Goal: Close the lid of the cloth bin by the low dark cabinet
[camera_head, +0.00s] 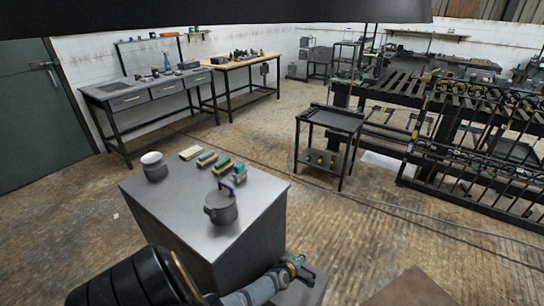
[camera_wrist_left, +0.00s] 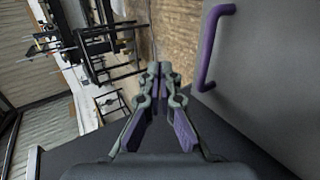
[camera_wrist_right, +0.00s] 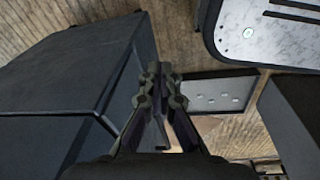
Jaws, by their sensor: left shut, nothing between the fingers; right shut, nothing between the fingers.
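The low dark cabinet (camera_head: 170,215) stands in front of me, with a grey top. A small part of a dark grey box (camera_head: 310,287) shows at its near right, mostly behind my left arm; it may be the cloth bin. In the left wrist view a grey panel (camera_wrist_left: 270,80) with a purple handle (camera_wrist_left: 207,50) lies right of my left gripper (camera_wrist_left: 158,70); I cannot tell whether it is the lid. That gripper is shut and empty, apart from the handle. My right gripper (camera_wrist_right: 160,75) is shut and empty, beside a dark blue-grey box (camera_wrist_right: 60,85). The lid's angle is unclear.
On the cabinet stand a grey pot (camera_head: 221,210), a white-topped jar (camera_head: 154,170) and several small blocks (camera_head: 207,159). A black cart (camera_head: 333,121) and dark racks (camera_head: 470,125) stand to the right. Workbenches (camera_head: 145,95) line the back wall. Open floor lies right of the cabinet.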

